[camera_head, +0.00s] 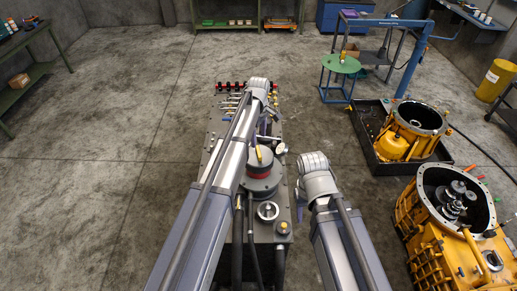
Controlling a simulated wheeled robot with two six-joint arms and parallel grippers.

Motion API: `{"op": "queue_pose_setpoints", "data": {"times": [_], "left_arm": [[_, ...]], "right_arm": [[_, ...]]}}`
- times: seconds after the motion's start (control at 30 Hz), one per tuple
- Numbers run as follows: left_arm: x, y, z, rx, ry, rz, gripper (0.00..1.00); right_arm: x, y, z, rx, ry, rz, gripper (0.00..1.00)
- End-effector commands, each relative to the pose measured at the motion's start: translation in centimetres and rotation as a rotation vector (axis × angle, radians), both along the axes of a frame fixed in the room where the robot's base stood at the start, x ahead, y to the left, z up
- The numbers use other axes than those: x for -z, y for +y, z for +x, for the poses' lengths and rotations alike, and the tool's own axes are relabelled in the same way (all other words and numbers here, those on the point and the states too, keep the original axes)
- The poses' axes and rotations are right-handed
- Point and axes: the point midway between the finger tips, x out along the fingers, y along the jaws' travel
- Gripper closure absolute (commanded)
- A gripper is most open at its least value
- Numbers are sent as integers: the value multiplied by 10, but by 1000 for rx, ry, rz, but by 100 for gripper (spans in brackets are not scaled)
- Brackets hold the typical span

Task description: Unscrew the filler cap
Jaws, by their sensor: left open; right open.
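A dark hydraulic unit stands in the middle of the head view, its top plate (215,150) partly under my arms. A round silver fitting (267,210) sits near its front edge, with a small brass-coloured fitting (283,228) to its right. I cannot tell which of these is the filler cap. My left gripper (268,130) is open over the far half of the unit, beyond both fittings, and is small and partly hidden. My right gripper (300,197) is open at the unit's right edge, to the right of the silver fitting, mostly hidden under my wrist.
A dark cylinder with a red band (262,173) rises from the unit behind the fittings. Red-knobbed valves (232,86) line its far end. Yellow transmission housings (415,128) stand at the right, one in a black tray (372,160). The floor (90,170) at left is clear.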

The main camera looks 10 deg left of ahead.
Motion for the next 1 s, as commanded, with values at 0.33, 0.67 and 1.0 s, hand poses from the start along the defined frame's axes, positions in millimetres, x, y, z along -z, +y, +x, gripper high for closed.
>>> {"op": "queue_pose_setpoints", "data": {"times": [0.33,0.67,1.0], "left_arm": [[0,0,0,498,0,0,25],[29,0,0,835,0,0,25],[69,0,0,831,0,0,25]], "right_arm": [[0,0,0,0,0,0,50],[29,0,0,1,-1,0,50],[69,0,1,5,-3,1,50]]}}
